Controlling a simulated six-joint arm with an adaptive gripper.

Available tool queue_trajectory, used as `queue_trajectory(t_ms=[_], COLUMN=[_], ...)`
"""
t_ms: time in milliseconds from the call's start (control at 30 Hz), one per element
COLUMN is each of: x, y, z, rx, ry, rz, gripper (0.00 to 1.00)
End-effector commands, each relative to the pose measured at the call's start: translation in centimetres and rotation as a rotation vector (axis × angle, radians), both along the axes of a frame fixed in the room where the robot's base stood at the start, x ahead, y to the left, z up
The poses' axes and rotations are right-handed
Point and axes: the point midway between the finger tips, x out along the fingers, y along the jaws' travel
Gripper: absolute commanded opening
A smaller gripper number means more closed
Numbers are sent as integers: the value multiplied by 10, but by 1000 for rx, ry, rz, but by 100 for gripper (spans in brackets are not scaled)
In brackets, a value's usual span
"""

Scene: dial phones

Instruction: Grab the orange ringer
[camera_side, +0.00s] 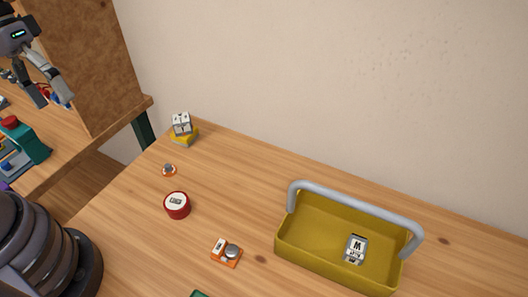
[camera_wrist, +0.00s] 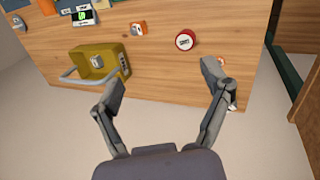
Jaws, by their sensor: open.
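The orange ringer (camera_side: 226,254) is a small orange block with a white label and a silver dome, lying on the wooden desk (camera_side: 130,225) left of the yellow tray. In the wrist view the ringer (camera_wrist: 138,29) is at the top centre, between the tray and a red round part. My gripper (camera_side: 54,96) hangs at the upper left of the side view, well away from the ringer. In the wrist view my gripper (camera_wrist: 163,78) has its two fingers spread, with nothing between them.
The yellow tray (camera_side: 310,264) has a grey handle and holds a white-grey block (camera_side: 355,249). A red round part (camera_side: 177,205), a small orange-rimmed disc (camera_side: 169,170) and a grey-on-yellow stack (camera_side: 182,130) stand on the left.

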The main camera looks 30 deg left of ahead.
Motion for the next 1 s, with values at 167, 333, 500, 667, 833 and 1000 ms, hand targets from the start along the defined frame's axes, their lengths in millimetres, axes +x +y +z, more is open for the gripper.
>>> queue_trajectory(t_ms=[167,333,500,667,833,1000], x=[16,35,54,61,55,46], y=[-37,-66,-85,-95,-95,-93], z=[-42,-82,-134,-196,-258,-291], rx=[-236,-440,-601,-695,-718,-708], ry=[317,563,760,899,975,996], rz=[108,275,507,766,1009,1135], gripper=[78,78,78,78,78,78])
